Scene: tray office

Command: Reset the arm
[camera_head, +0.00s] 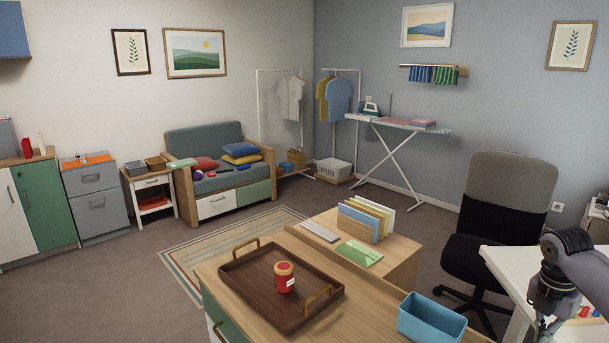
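My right arm comes in at the lower right edge, bent downward. My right gripper (547,325) hangs low in front of the white desk, partly cut off by the bottom edge. Its fingers are too small and hidden to tell whether they are open or shut. My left gripper is not in view. A dark wooden tray (250,302) with two handles sits on the wooden counter, and a red jar (284,277) stands upright in it, apart from my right gripper.
A blue bin (431,318) stands on the counter's right end, left of my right gripper. A white desk (505,262) with small coloured items is beside my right arm. A black office chair (500,215) stands behind. Open floor (110,285) lies at the left.

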